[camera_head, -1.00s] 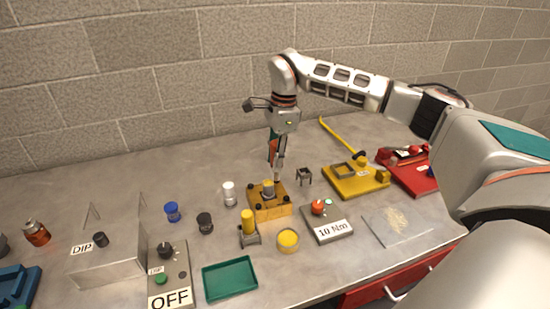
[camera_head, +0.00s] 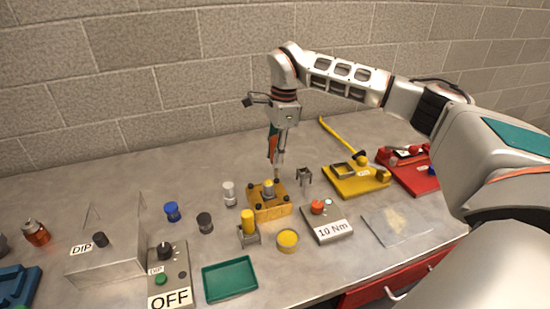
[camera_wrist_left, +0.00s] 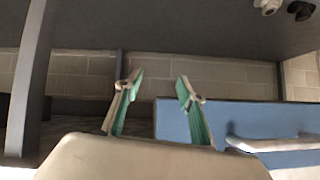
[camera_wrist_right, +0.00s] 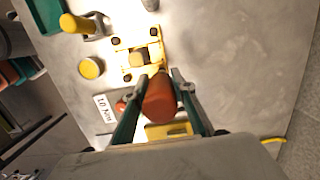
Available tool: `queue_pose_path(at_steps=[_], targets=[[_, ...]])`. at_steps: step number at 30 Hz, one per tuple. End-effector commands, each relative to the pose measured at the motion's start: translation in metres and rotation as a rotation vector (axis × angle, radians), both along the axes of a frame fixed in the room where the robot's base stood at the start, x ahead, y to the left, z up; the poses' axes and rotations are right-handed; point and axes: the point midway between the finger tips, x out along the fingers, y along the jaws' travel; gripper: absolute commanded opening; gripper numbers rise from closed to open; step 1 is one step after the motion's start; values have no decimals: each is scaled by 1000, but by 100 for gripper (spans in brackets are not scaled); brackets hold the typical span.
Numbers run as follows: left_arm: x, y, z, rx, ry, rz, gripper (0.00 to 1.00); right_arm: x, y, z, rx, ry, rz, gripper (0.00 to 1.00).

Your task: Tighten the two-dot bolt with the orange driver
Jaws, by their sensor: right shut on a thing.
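My right gripper (camera_head: 275,147) is shut on the orange driver (camera_head: 271,150), which also shows as a reddish-orange handle in the right wrist view (camera_wrist_right: 159,98). The driver points down, its shaft over the far side of the yellow block (camera_head: 271,208). The block has dark bolts at its corners and a metal post in the middle. The tip is at or just above the far bolt (camera_head: 277,181); I cannot tell whether it touches. The dots marking the bolts are too small to read. My left gripper (camera_wrist_left: 158,90) is open and empty in the left wrist view, below a grey surface.
A grey 10 Nm box (camera_head: 326,224) and a yellow cup (camera_head: 288,240) stand in front of the block. A yellow fixture (camera_head: 357,181) and a red tray (camera_head: 412,172) lie to the right. A green tray (camera_head: 229,279) is at the front.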

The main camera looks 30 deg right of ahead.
Motion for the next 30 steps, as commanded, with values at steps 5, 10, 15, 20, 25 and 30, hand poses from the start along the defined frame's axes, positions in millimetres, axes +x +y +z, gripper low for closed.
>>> queue_pose_path(at_steps=[5, 10, 15, 20, 25, 30], targets=[[0, 0, 0, -2, 0, 1, 39, 1, 0, 15, 1, -5, -1, 4], [0, -2, 1, -6, 0, 5, 39, 1, 0, 27, 1, -4, 0, 4], [1, -4, 1, -11, -1, 9, 39, 1, 0, 39, 2, -6, 0, 4], [1, -5, 1, -13, -1, 10, 39, 1, 0, 50, 2, -5, 0, 4], [1, -5, 1, -13, -1, 10, 39, 1, 0, 56, 1, -4, 0, 4], [1, -3, 1, -10, -1, 8, 39, 1, 0, 56, 1, -4, 0, 4]])
